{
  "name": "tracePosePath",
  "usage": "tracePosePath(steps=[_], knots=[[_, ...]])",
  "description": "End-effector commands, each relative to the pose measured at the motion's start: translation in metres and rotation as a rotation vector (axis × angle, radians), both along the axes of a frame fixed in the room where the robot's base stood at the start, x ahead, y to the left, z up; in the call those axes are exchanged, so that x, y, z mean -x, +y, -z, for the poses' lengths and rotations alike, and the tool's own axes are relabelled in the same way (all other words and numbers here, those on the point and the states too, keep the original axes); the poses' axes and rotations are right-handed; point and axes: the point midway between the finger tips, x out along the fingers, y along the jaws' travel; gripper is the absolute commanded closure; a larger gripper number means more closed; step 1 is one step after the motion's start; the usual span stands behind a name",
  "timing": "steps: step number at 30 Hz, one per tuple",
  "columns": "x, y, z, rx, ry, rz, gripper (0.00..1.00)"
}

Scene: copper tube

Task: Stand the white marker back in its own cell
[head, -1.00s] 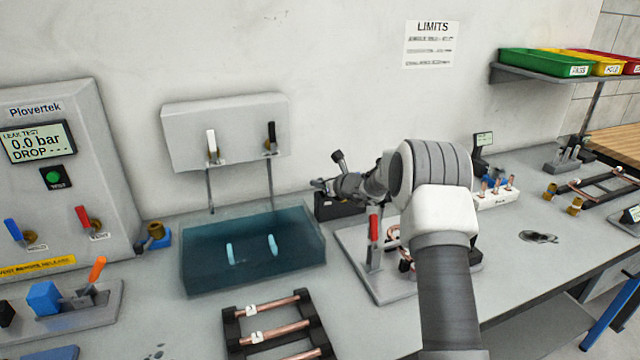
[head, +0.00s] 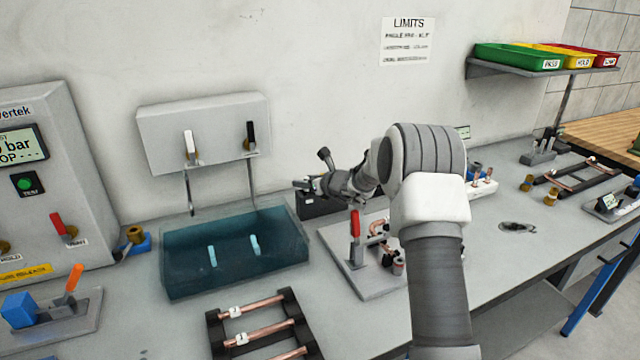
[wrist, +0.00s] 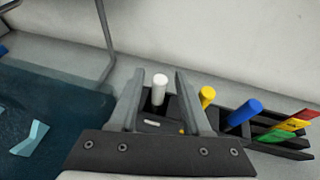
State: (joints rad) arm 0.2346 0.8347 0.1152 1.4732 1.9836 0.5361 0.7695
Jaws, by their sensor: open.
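The white marker (wrist: 160,88) stands about upright in the black holder (wrist: 168,127), between my fingers in the wrist view. Its lower end is hidden inside the holder or behind my gripper's base. My gripper (wrist: 160,71) is open, with one finger on each side of the marker and gaps showing. A yellow marker (wrist: 207,96) and a blue marker (wrist: 245,112) stand in the holder to the right. In the head view, my gripper (head: 303,185) is just above the black holder (head: 314,207); the markers cannot be made out there.
A teal tank (head: 235,262) lies left of the holder. A fixture with a red handle (head: 355,225) stands close on the right. Coloured cards (wrist: 300,122) fill the holder's right end. The wall is close behind.

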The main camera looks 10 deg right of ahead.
Motion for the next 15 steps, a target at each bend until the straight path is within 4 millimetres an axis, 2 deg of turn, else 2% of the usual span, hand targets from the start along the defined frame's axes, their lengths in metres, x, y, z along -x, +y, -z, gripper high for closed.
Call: tracePosePath(steps=[9, 15], knots=[[0.052, -0.023, -0.024, -0.001, -0.001, 0.001, 0.52], [0.072, -0.032, -0.033, 0.000, 0.000, 0.000, 0.52]])
